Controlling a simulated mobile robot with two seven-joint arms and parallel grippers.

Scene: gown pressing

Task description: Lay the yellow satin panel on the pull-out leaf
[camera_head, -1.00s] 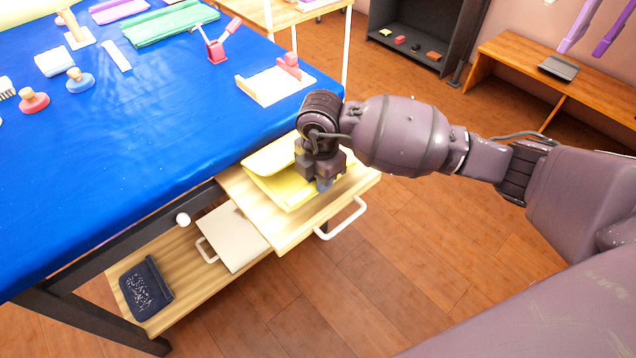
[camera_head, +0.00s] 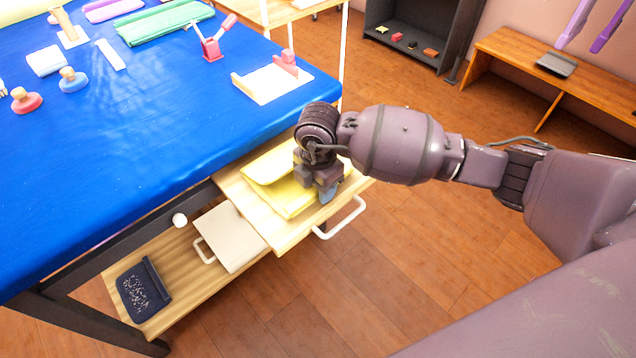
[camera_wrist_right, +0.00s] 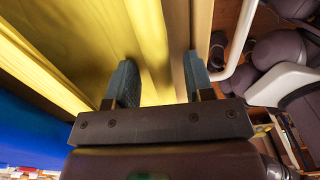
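The yellow satin panel (camera_head: 286,193) lies folded on the pale wooden pull-out leaf (camera_head: 262,224), beside the blue-covered table. A raised flap of it shows on the table side. My right gripper (camera_head: 327,189) is low at the panel's right end, near the leaf's white handle (camera_head: 340,217). In the right wrist view, its two blue-grey fingers (camera_wrist_right: 160,84) stand apart, with yellow cloth (camera_wrist_right: 151,40) beyond and between them. I see no cloth pinched; whether a fingertip touches the panel is unclear. My left gripper is out of view.
The blue table (camera_head: 150,140) holds a red clamp (camera_head: 211,46), a white board with pink and wooden blocks (camera_head: 270,83), and folded green cloth (camera_head: 165,22). A lower shelf (camera_head: 177,283) holds a dark blue pad (camera_head: 143,291).

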